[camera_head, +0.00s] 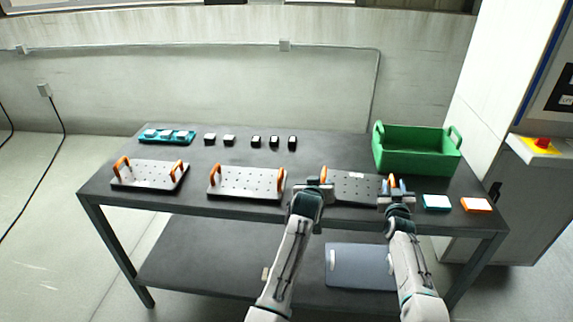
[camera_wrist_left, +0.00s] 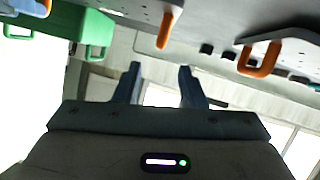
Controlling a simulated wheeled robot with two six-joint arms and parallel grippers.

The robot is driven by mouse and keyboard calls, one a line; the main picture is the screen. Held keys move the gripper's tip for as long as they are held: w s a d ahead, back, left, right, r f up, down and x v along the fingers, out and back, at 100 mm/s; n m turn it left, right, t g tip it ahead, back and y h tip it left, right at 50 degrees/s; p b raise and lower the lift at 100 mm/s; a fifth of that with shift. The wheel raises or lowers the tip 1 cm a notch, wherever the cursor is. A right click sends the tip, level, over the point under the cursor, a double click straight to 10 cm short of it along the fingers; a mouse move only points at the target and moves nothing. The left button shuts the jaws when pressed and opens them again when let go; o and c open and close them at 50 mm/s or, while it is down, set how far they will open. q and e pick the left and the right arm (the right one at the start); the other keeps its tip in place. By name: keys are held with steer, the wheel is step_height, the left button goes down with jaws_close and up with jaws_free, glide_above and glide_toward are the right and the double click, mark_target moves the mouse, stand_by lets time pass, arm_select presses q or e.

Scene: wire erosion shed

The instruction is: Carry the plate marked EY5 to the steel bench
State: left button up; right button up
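Three grey perforated plates with orange handles are on the dark table in the head view: a left plate (camera_head: 150,176), a middle plate (camera_head: 247,183) and a right plate (camera_head: 352,188). The right plate has a small white label; no marking is readable, so I cannot tell which is EY5. My left gripper (camera_head: 325,184) is at the right plate's left handle (camera_head: 323,173). In the left wrist view its fingers (camera_wrist_left: 158,72) are apart with nothing between them. My right gripper (camera_head: 392,187) is at that plate's right handle, which it partly hides; its finger gap is unclear.
A green crate (camera_head: 415,161) stands behind at the right. A teal-white block (camera_head: 436,203) and an orange-white block (camera_head: 476,205) lie at the front right. A teal tray (camera_head: 167,137) and several small blocks stand at the back. A grey cabinet (camera_head: 510,200) is beyond the right end.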

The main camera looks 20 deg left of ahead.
steer(key=shift+s+f, duration=0.1)
steer(key=shift+s, duration=0.3)
steer(key=s+d, duration=0.1)
steer(key=s, duration=1)
stand_by(0.3)
